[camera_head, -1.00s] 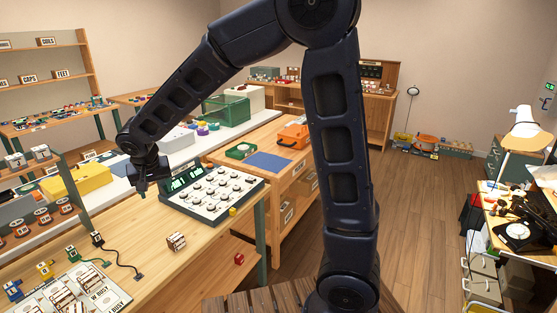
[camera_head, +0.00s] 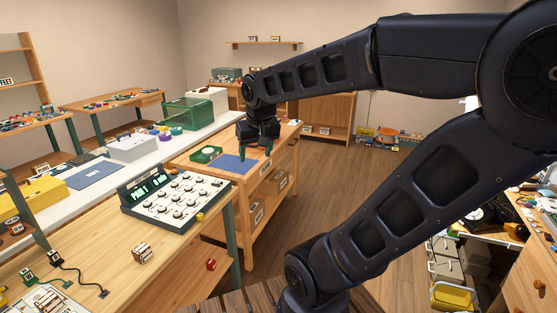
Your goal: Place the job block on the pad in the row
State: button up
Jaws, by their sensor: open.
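A small wooden block with dark and pale markings (camera_head: 142,253) sits on the near wooden bench, in front of the dial panel. I cannot tell for sure that it is the job block. A printed board with several blocks (camera_head: 42,300) is cut off at the lower left; I cannot make out which pad in its row is meant. My gripper (camera_head: 255,152) is open, pointing down over the blue mat (camera_head: 233,165) on the far wooden bench, well away from the block. I see nothing between its fingers. Its height over the mat is unclear.
The dial panel (camera_head: 177,199) with a green display stands on the near bench. A green tray (camera_head: 206,154) lies left of my gripper. A black cable (camera_head: 80,272) runs across the bench.

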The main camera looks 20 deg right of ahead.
jog(key=s+d, duration=0.4)
jog(key=s, duration=0.2)
jog(key=shift+d+f, duration=0.3)
jog(key=shift+f, duration=0.05)
